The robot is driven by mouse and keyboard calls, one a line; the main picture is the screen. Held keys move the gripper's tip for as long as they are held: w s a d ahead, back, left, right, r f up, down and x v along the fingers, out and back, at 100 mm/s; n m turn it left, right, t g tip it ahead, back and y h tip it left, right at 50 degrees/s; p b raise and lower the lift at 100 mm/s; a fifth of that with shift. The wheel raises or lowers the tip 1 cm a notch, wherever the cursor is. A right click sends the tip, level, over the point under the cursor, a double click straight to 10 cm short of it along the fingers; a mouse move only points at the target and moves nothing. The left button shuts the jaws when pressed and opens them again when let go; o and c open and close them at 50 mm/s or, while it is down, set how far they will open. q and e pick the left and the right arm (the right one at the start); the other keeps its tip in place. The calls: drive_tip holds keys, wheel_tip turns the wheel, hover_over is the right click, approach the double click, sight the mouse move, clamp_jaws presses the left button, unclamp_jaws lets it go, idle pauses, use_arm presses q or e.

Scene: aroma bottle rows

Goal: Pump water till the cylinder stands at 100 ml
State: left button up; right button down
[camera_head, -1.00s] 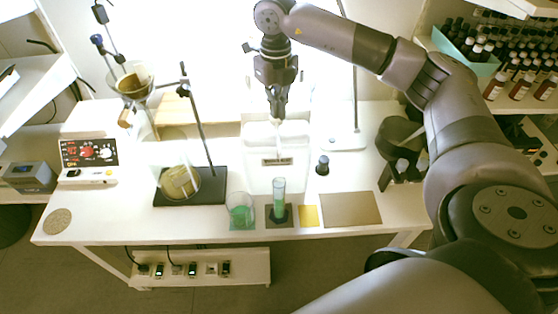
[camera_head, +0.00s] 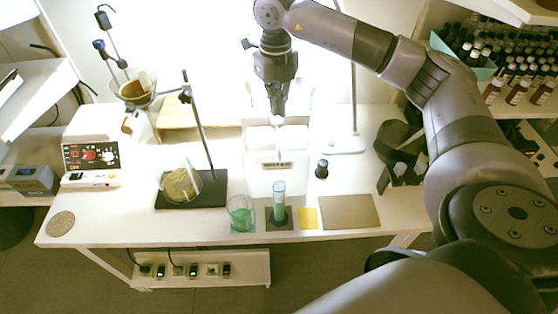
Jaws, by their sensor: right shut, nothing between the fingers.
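The cylinder (camera_head: 279,203) is clear, holds green liquid and stands upright on a dark mat at the table's front. Its graduations are too small to read. A white water container (camera_head: 262,181) with a label stands behind it. A white pump head (camera_head: 279,120) and its thin stem rise at the container's middle. My right gripper (camera_head: 278,108) is shut and empty, pointing down just above the pump head; I cannot tell whether they touch. A beaker (camera_head: 241,216) with green liquid stands left of the cylinder. My left gripper is out of view.
A yellow square (camera_head: 308,218) and a grey-brown mat (camera_head: 350,211) lie right of the cylinder. A small dark bottle (camera_head: 322,169) stands behind them. A flask (camera_head: 181,184) on a stand base is at left, near a device with a display (camera_head: 91,155).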

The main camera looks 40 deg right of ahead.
drive_tip(key=shift+r, duration=0.15)
wheel_tip(320, 180, up, 6)
drive_tip(key=p, duration=0.4)
idle(0.4)
